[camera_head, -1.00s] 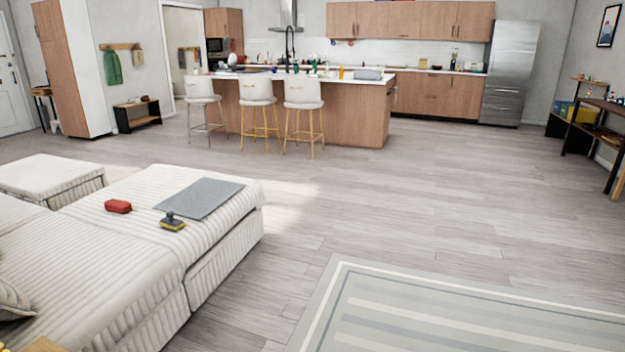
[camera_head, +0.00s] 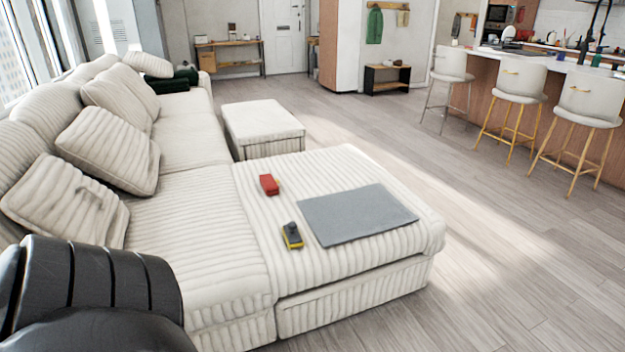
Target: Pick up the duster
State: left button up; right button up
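A small yellow and dark grey object with a raised knob (camera_head: 292,235), which looks like the duster, lies on the chaise part of the white ribbed sofa (camera_head: 340,268). A red block-like object (camera_head: 269,185) lies behind it, a little to the left. A flat grey mat or cloth (camera_head: 357,214) lies to its right on the same seat. Neither gripper shows. A dark part of my own body fills the lower left corner, well short of these objects.
A white ottoman (camera_head: 262,130) stands behind the chaise. Cushions (camera_head: 108,150) line the sofa's left side. Bar stools (camera_head: 517,95) stand by the kitchen island at the right. The wooden floor (camera_head: 500,260) right of the sofa is clear.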

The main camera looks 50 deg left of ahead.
aim_at(294, 240)
jog(key=u, duration=0.75)
jog(key=i, duration=1.3)
jog(key=u, duration=1.25)
